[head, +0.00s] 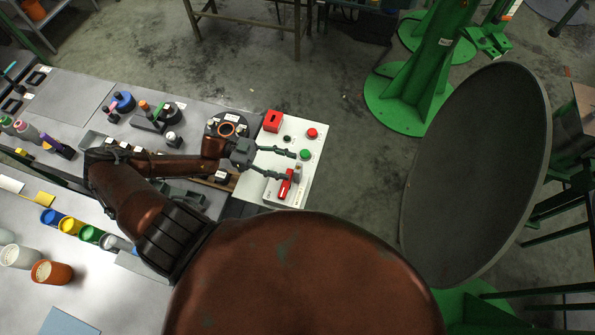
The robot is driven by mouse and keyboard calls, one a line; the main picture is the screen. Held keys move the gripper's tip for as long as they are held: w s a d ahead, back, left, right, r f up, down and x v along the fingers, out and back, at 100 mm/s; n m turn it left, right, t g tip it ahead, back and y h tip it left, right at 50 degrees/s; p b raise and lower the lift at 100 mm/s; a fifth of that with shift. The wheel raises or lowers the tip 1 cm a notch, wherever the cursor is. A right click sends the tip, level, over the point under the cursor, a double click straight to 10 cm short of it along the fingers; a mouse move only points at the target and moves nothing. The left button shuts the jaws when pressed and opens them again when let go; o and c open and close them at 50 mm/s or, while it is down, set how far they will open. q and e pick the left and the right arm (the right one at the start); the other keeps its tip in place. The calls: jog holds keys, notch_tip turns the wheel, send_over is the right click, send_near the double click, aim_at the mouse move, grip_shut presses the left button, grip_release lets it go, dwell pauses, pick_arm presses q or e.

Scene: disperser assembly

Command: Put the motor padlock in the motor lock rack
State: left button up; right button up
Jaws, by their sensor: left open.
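A white control panel (313,160) lies at the right end of the bench. A red upright piece with a pale part on top, which looks like the motor padlock (284,189), is at the panel's near side. A red box with a dark slot, which may be the motor lock rack (272,121), is at the panel's far left corner. My left gripper (291,165) is open over the panel, its fingers pointing right. Its nearer finger is close to the red padlock's top; I cannot tell whether they touch. My right gripper is not in view.
A red button (312,132) and a green button (305,154) are on the panel. A dark round fixture (227,129) and small tools stand left of it. Coloured cups and an orange pot (52,272) are at lower left. A green machine (405,95) stands beyond open floor.

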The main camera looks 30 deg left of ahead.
aim_at(298, 169)
pick_arm(q)
jog(key=p+x, duration=0.1)
jog(key=x, duration=0.2)
jog(key=shift+d, duration=0.45)
jog(key=shift+w+d+p, duration=0.1)
jog(key=shift+d+p, duration=0.2)
jog(key=shift+d, duration=0.15)
jog(key=shift+c, duration=0.7)
jog(key=c, duration=1.1)
grip_shut()
